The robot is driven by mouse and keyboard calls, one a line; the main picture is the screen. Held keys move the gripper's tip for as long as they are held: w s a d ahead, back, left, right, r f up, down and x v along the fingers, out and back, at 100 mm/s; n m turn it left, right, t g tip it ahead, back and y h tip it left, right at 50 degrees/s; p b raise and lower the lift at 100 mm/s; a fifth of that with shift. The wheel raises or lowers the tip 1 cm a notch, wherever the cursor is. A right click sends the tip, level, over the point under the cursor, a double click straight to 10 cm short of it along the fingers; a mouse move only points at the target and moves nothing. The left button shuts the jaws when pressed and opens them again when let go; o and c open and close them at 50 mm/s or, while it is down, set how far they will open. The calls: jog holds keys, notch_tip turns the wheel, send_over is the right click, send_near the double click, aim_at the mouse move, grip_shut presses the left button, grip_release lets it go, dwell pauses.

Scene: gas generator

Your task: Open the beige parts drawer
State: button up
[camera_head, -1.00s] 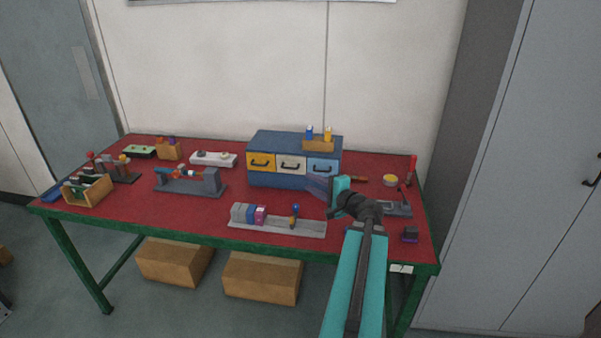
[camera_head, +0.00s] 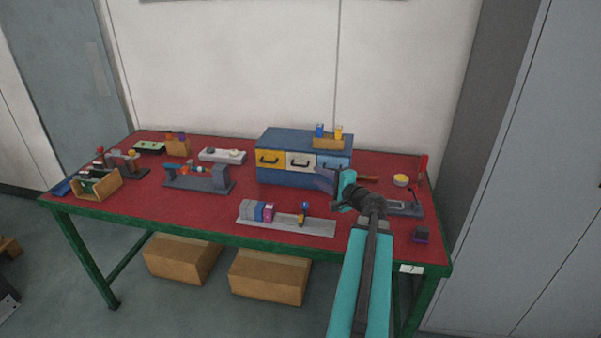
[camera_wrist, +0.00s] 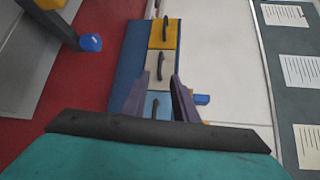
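The blue drawer cabinet (camera_head: 290,139) stands at the back of the red table, with yellow, beige and light-blue drawers side by side. The beige drawer (camera_head: 301,161) is the middle one, looks closed and has a dark arched handle. In the wrist view the beige drawer (camera_wrist: 160,68) lies just beyond my fingertips, its handle standing along the picture's height. My gripper (camera_head: 323,178) is in front of the cabinet's right half, apart from it. In the wrist view my gripper (camera_wrist: 157,92) is open and empty, with the light-blue drawer (camera_wrist: 158,104) showing between its fingers.
A wooden holder (camera_head: 328,143) with a blue and a yellow item sits on top of the cabinet. A grey rail (camera_head: 285,220) with several blocks lies in front. A clamp-like fixture (camera_head: 200,179) stands left. A wall rises behind the table.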

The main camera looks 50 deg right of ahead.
aim_at(301, 166)
jog(key=shift+p+x, duration=1.15)
jog(key=shift+x, duration=4.2)
jog(key=shift+c, duration=0.4)
grip_shut()
